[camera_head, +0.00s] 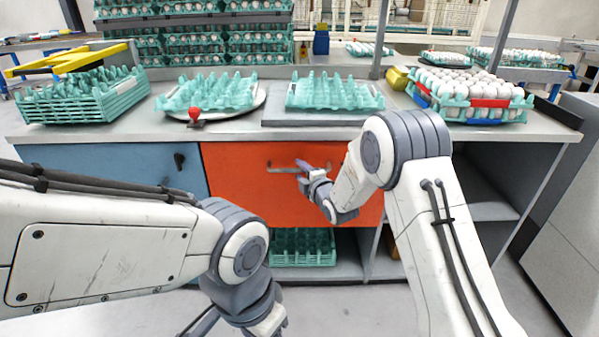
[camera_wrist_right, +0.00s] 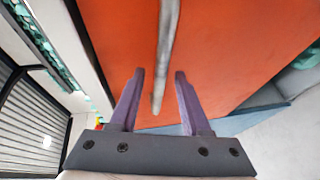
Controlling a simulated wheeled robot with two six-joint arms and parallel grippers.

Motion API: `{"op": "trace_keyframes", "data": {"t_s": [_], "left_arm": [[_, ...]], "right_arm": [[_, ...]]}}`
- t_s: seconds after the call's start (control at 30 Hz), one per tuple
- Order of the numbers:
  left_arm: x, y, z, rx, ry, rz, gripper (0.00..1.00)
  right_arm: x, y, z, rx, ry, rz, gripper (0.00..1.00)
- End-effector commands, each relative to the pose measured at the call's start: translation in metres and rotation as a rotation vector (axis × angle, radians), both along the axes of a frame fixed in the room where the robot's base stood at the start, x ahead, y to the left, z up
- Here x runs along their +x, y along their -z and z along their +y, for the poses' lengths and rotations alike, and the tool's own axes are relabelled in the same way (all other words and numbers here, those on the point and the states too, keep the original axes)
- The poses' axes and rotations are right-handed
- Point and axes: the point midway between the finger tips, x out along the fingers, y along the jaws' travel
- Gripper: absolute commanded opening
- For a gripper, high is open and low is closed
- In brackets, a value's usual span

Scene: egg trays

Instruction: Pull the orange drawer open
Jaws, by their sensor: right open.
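The orange drawer (camera_head: 235,195) is under the counter, its front looking flush with the blue panel beside it. Its grey bar handle (camera_head: 280,168) runs level across the upper part of the front. My right gripper (camera_head: 302,171) is at the right part of the handle. In the right wrist view the handle (camera_wrist_right: 168,35) runs between the two open fingers of my right gripper (camera_wrist_right: 158,74), with gaps on both sides. My left gripper (camera_head: 215,323) is low at the bottom edge, away from the drawer; its fingers are mostly cut off.
A blue front (camera_head: 110,170) with a dark knob is left of the drawer. A teal tray (camera_head: 303,250) sits on the shelf below it. The counter (camera_head: 290,133) above carries teal egg trays and a red-knobbed item (camera_head: 195,117). Open shelves (camera_head: 492,211) are at right.

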Motion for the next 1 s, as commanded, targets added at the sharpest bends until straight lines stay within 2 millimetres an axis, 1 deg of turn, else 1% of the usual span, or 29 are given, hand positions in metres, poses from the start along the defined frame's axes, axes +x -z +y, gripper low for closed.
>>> {"op": "trace_keyframes", "data": {"t_s": [0.13,0.4,0.43,0.47,0.5,0.53,0.57,1.0], "left_arm": [[0.0,0.0009,0.0001,0.0,0.0,0.0,0.5],[0.0,0.0009,0.0001,0.0,0.0,0.0,0.5],[0.0,0.0009,0.0001,0.0,0.0,0.0,0.5],[0.0,0.0009,0.0001,0.0,0.0,0.0,0.5],[0.0,0.0009,0.0001,0.0,0.0,0.0,0.5],[0.0,0.0009,0.0001,0.0,0.0,0.0,0.5],[0.0,0.0009,0.0001,0.0,0.0,0.0,0.5],[0.0,0.0009,0.0001,0.0,0.0,0.0,0.5]], "right_arm": [[0.0079,0.0015,0.0036,0.001,0.0,0.0,0.47],[0.0087,0.0017,0.0041,0.001,0.0,0.001,0.47],[0.0087,0.0017,0.0041,0.001,0.0,0.001,0.4],[0.0087,0.0017,0.0041,0.001,0.0,0.001,0.28],[0.0086,0.0017,0.0041,0.001,0.0,0.0,0.13],[0.0087,0.0016,0.0041,0.001,0.0,0.0,0.01],[0.0086,0.0017,0.0041,0.0,0.0,0.0,0.0],[0.0084,0.0018,0.004,0.0,0.0,0.001,0.0]]}}
